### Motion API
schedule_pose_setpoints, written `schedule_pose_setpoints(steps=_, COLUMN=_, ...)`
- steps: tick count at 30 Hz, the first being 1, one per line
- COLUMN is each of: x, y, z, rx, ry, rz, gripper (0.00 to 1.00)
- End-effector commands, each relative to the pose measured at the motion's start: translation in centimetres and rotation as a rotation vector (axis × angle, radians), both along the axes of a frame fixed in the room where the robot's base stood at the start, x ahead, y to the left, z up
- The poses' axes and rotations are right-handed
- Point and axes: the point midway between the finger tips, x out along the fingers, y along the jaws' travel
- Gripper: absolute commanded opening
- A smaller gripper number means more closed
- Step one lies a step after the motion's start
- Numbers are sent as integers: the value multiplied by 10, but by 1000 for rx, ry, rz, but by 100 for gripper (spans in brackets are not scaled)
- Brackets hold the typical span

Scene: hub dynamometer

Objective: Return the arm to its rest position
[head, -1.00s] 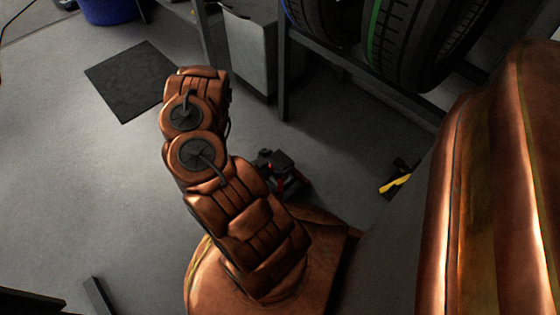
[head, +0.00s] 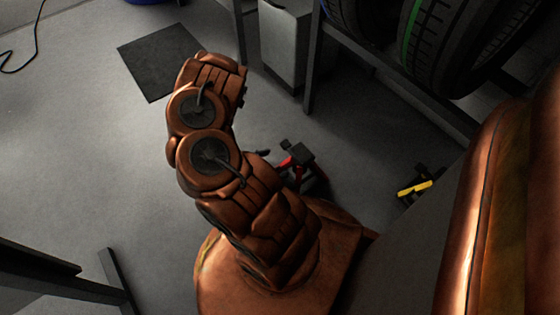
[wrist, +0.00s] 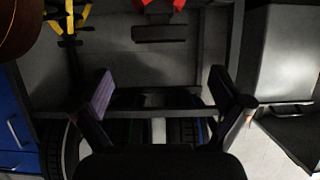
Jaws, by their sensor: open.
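My copper-coloured arm (head: 245,190) rises from its base in the head view, folded at its joints. Its gripper cannot be made out there. In the wrist view my gripper (wrist: 161,92) has its two dark fingers wide apart, with nothing held between them. A metal rack frame (wrist: 210,60) and dark tyres lie beyond the fingers, at a distance I cannot judge.
Tyres (head: 445,45) stand on a rack at the upper right. A grey cabinet (head: 285,45) is beside it. A red and black tool (head: 297,160) and a yellow one (head: 414,187) lie near my base. A dark stand (head: 60,275) is lower left.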

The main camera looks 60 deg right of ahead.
Motion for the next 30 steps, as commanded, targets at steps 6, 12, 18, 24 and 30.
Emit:
schedule_pose_setpoints(steps=6, x=0, y=1, z=0, rx=-1, ry=0, rz=0, gripper=100)
schedule_pose_setpoints(steps=12, x=0, y=0, z=0, rx=-1, ry=0, rz=0, gripper=100)
schedule_pose_setpoints(steps=18, x=0, y=0, z=0, rx=-1, ry=0, rz=0, gripper=100)
schedule_pose_setpoints(steps=24, x=26, y=5, z=9, rx=52, ry=-67, rz=29, gripper=100)
schedule_pose_setpoints(steps=30, x=116, y=32, z=42, rx=241, ry=-277, rz=150, gripper=100)
